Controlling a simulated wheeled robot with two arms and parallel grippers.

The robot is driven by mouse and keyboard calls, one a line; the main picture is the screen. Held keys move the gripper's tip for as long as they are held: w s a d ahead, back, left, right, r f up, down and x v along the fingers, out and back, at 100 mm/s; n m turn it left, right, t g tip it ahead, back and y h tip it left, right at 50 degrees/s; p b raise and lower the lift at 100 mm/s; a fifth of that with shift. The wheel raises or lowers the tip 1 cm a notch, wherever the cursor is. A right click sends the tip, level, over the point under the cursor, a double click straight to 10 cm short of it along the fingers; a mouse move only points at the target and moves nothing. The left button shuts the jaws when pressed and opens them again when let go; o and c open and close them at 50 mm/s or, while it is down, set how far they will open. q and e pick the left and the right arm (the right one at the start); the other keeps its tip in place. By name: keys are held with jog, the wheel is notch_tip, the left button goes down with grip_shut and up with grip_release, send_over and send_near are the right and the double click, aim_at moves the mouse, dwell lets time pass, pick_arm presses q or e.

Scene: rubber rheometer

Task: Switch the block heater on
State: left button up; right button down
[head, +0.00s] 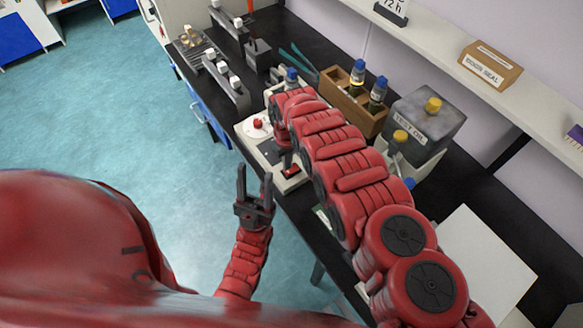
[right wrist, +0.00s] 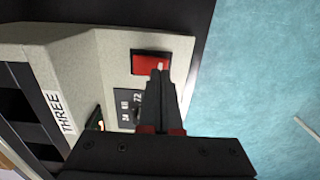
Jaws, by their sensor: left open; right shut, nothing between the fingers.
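The block heater is a beige-grey box (right wrist: 112,62) labelled THREE in the right wrist view. In the head view my right arm partly hides the heater. My left gripper (head: 254,185) is open and empty, in front of the bench.
A white device with a red knob (head: 258,123) stands left of the switch. A wooden rack (head: 350,108) with bottles and a grey box (head: 427,120) stand behind my right arm. A shelf (head: 435,45) runs along the wall. The floor (head: 110,115) in front is clear.

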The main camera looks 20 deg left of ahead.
jog(key=shift+f+b, duration=0.8)
jog(key=shift+f, duration=0.15)
dwell(0.5)
jog(key=shift+r, duration=0.15)
notch_tip(320, 180, up, 2)
jog(key=shift+r+p, duration=0.1)
jog(key=shift+p, duration=0.8)
notch_tip(320, 180, up, 2)
jog(key=shift+p, duration=0.75)
jog(key=shift+r+p, duration=0.65)
jog(key=shift+r, duration=0.7)
